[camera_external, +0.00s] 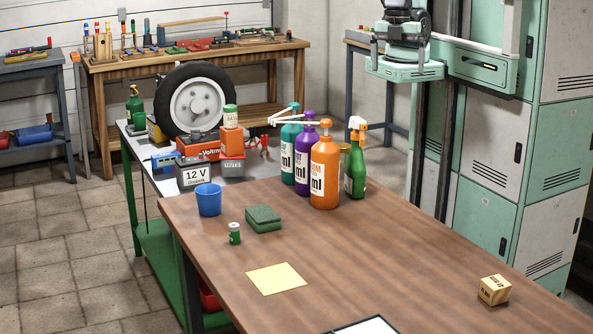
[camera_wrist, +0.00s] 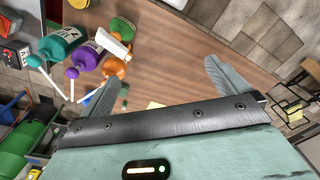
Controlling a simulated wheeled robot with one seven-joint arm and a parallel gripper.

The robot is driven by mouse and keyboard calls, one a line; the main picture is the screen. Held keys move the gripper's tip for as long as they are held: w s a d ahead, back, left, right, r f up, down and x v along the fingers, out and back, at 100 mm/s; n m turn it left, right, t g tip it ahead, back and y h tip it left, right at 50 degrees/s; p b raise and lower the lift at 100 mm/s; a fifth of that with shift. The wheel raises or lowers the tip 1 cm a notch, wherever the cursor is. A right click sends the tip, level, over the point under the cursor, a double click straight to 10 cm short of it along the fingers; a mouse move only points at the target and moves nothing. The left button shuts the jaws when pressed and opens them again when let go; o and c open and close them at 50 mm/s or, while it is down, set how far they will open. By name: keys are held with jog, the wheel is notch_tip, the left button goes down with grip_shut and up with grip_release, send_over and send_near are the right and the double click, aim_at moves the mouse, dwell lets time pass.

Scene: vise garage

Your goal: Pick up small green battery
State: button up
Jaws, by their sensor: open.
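The small green battery (camera_external: 234,234) stands upright on the brown wooden table (camera_external: 400,255), near its left edge, in the external view. It has a pale top and a white patch on its side. My gripper (camera_wrist: 163,66) shows in the wrist view with its two grey-green fingers spread wide and nothing between them. It is high above the table and well apart from the battery. I cannot clearly make out the battery in the wrist view; small green bits show beside the left finger, partly hidden by it.
A blue cup (camera_external: 208,200) and green sponge (camera_external: 263,218) stand close behind the battery. A yellow note (camera_external: 276,278) lies in front. Tall bottles, including an orange one (camera_external: 324,174), crowd the far edge. The table's middle is clear.

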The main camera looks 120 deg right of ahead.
jog(key=c, duration=1.1)
